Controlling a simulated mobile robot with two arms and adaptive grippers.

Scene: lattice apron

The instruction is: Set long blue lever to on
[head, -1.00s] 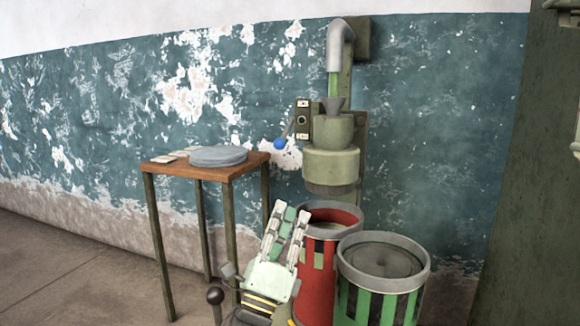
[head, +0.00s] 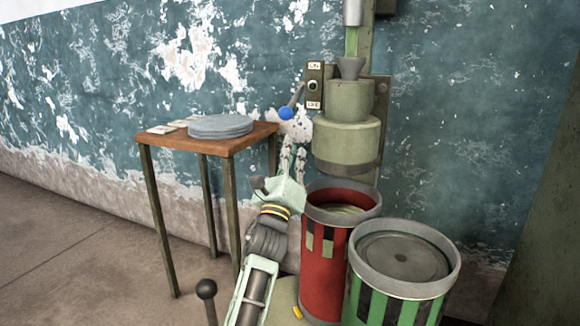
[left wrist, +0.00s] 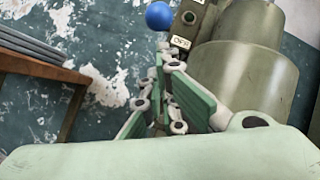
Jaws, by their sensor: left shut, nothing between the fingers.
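The long lever with a blue ball knob (head: 286,113) slants down and to the left from a switch plate (head: 314,86) on the machine. The plate has a small label at its top that looks like ON and another at its bottom. In the left wrist view the blue knob (left wrist: 159,16) shows at the top, beside the plate (left wrist: 189,17). My left gripper (head: 294,143) is shut and empty just below the knob, apart from it in the picture. Its fingers (left wrist: 166,62) point up toward the knob. My right gripper is not in view.
A wooden table (head: 232,142) with grey discs (head: 220,127) stands left of the lever. A red drum (head: 318,270) and a green drum (head: 440,290) stand below the machine body (head: 346,140). The peeling wall is close behind.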

